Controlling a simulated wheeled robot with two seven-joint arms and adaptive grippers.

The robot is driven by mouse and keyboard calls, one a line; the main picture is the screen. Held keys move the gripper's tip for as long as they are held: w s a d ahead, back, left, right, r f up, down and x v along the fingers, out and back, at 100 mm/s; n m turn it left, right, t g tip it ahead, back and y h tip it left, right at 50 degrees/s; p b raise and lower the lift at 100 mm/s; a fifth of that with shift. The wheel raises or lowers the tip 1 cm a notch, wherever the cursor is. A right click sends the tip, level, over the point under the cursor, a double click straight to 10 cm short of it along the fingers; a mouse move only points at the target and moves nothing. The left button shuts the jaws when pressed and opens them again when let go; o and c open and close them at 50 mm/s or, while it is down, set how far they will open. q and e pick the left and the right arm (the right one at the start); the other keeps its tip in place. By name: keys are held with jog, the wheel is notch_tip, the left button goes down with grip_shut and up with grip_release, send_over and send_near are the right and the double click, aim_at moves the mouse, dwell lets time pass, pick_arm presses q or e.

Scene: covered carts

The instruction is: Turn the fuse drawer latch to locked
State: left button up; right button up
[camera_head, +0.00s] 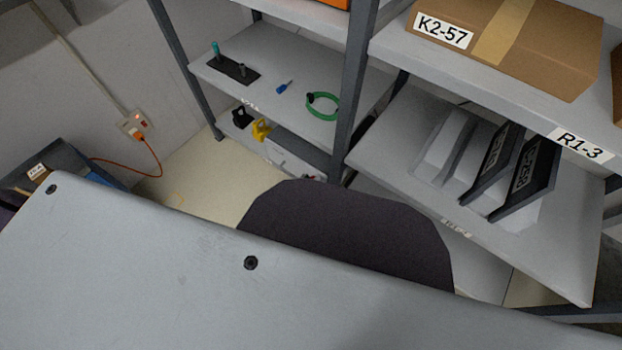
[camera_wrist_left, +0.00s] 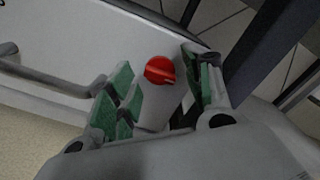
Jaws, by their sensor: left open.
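The red latch knob (camera_wrist_left: 160,70) shows in the left wrist view, round with a raised grip bar, on a light grey block. A pale panel (camera_wrist_left: 95,38), which may be the drawer front, lies behind it with a grey bar handle (camera_wrist_left: 45,82) at the left. My left gripper (camera_wrist_left: 158,80) is open, its green-padded fingers on either side of the knob. I cannot tell whether the pads touch it. The knob shows no readable lock mark. In the head view the latch is hidden, and neither gripper can be made out.
In the head view a large grey panel (camera_head: 150,270) with dark bolts fills the foreground, with a dark rounded shape behind it. Shelves hold a green cable coil (camera_head: 323,106), a cardboard box (camera_head: 555,45) and black-faced units (camera_head: 525,180). An orange cord (camera_head: 150,160) hangs from a wall socket.

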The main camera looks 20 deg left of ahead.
pick_arm(q)
jog(key=shift+c, duration=0.6)
jog(key=c, duration=0.9)
jog(key=shift+n, duration=0.4)
jog(key=n+b, duration=0.2)
jog(key=n, duration=1.4)
jog(key=shift+r, duration=0.15)
jog(key=shift+n, duration=0.3)
